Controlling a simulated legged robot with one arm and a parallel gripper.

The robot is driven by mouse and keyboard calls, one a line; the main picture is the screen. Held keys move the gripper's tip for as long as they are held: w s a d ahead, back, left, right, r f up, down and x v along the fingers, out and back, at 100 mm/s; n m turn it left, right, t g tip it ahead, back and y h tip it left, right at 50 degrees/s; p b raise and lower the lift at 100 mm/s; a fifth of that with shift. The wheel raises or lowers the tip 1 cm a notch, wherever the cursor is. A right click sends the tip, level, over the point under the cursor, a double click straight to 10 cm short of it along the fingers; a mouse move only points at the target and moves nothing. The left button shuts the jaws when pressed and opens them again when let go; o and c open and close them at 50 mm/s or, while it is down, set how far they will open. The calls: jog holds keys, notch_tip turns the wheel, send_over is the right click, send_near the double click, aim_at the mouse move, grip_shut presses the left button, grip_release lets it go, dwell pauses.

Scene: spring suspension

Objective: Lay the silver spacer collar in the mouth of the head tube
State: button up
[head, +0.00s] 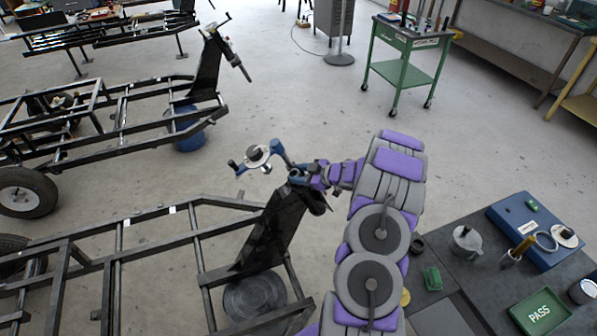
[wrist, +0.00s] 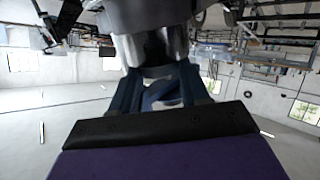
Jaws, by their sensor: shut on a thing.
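The silver spacer collar (head: 257,154) is a small round pale piece with a dark centre. My gripper (head: 260,161) is shut on it, with blue fingers on either side, held in the air. In the wrist view my gripper (wrist: 160,82) has its dark blue fingers against a shiny silver and dark round piece (wrist: 150,48). The head tube (head: 298,180) is at the top of the near frame's black upright. It is right of and slightly below the collar in the head view, close to my wrist. I cannot make out its mouth clearly. The collar appears apart from it.
The near black frame (head: 155,245) fills the lower left, and a similar frame (head: 140,125) stands behind it. A green trolley (head: 405,65) stands farther back.

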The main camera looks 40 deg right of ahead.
jog(key=shift+f, duration=0.1)
jog(key=o, duration=1.1)
jog(key=shift+s+d, duration=0.1)
jog(key=p+v, duration=0.3)
jog(key=v, duration=1.4)
jog(key=shift+p, duration=0.4)
